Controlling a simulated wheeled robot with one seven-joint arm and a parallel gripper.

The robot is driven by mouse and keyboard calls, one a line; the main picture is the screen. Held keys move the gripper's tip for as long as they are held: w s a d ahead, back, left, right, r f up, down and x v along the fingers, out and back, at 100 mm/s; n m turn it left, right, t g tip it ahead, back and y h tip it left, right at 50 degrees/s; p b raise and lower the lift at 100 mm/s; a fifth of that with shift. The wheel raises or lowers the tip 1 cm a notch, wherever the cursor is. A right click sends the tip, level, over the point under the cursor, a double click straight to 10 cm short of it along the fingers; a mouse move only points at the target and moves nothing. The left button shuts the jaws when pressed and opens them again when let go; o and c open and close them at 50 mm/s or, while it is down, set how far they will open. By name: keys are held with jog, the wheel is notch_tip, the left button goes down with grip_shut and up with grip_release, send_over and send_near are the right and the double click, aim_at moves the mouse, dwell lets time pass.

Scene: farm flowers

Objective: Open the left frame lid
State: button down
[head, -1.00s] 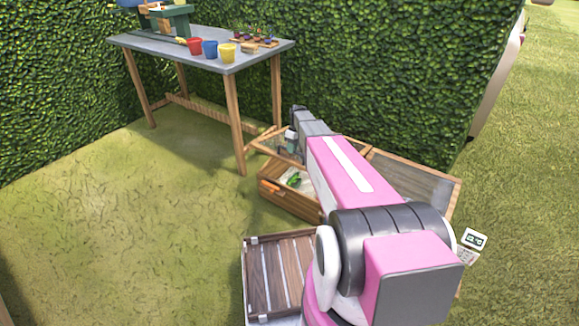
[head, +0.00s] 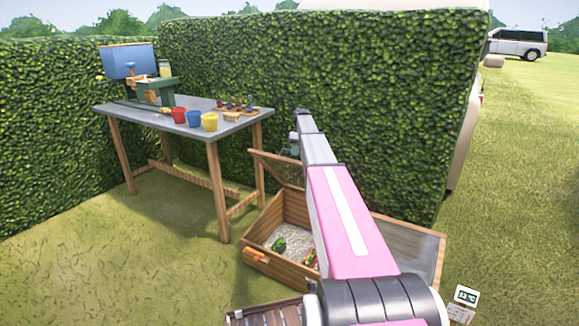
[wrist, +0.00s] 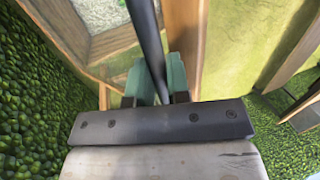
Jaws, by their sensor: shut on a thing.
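The left frame lid (head: 274,158) is a wood-edged panel tilted up at the back of the wooden frame box (head: 272,267). The left compartment beneath shows its pale gravel floor. My gripper (head: 294,147) is at the raised lid, partly hidden behind my arm in the head view. In the wrist view its green fingertips (wrist: 161,78) are shut on a dark bar (wrist: 146,32) beside the lid's wooden edge (wrist: 182,35). The right frame lid (head: 412,250) is a grey pane lying low, partly hidden by my arm.
A green item (head: 279,244) and a red-yellow item (head: 310,257) lie in the left compartment. A worktable (head: 145,112) with coloured pots stands left of the box, close to the lid. A hedge (head: 330,80) is behind. Grass at the left is clear.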

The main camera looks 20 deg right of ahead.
jog(key=shift+w+d+r, duration=0.25)
jog(key=shift+w+d, duration=0.45)
jog(key=shift+w+d+r, duration=0.2)
jog(key=shift+w+d, duration=0.45)
jog(key=shift+d, duration=0.05)
jog(key=c, duration=1.1)
grip_release()
jog(key=shift+s+a, duration=0.1)
jog(key=shift+a, duration=0.05)
jog(key=shift+r, duration=0.25)
jog(key=v, duration=1)
jog(key=shift+r, duration=0.2)
